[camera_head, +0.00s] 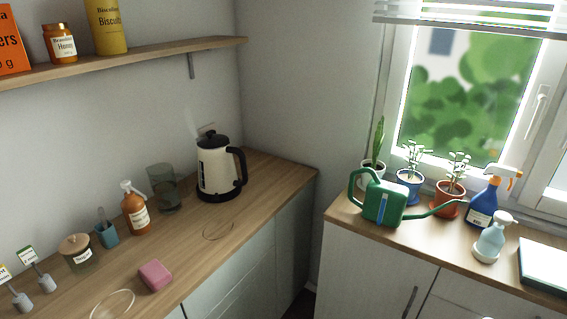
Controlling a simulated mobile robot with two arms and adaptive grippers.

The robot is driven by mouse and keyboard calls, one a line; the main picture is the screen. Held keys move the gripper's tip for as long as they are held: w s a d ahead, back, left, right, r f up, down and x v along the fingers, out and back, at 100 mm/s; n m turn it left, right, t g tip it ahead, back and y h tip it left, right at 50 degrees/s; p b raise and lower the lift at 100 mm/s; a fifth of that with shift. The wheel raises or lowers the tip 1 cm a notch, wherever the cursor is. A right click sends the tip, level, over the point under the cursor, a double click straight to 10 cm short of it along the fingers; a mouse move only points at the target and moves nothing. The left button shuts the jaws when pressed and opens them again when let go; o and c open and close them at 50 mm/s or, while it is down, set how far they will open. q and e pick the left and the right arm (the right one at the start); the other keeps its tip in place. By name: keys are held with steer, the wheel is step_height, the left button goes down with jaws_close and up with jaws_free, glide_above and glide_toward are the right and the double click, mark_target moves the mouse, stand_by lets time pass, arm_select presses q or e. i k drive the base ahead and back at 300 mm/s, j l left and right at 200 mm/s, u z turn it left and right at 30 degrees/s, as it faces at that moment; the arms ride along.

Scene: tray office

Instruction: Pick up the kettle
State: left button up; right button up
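The kettle (216,170) is cream with a black lid, a black base and a black handle. It stands upright near the far corner of the left wooden counter, with its handle facing right. Neither of my grippers is in the head view. Nothing is touching the kettle from my side.
On the left counter (262,178), a dark glass (162,187) and an amber spray bottle (134,208) stand left of the kettle. A pink block (154,275) lies nearer. A shelf (150,54) hangs above. The right counter holds a green watering can (385,203), potted plants and bottles.

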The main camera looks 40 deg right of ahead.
mark_target(217, 169)
steer(key=z, duration=0.7)
steer(key=i+j+z, duration=0.25)
steer(key=z, duration=0.25)
steer(key=i+j+z, duration=0.15)
steer(key=j+z, duration=0.3)
steer(key=l, duration=0.1)
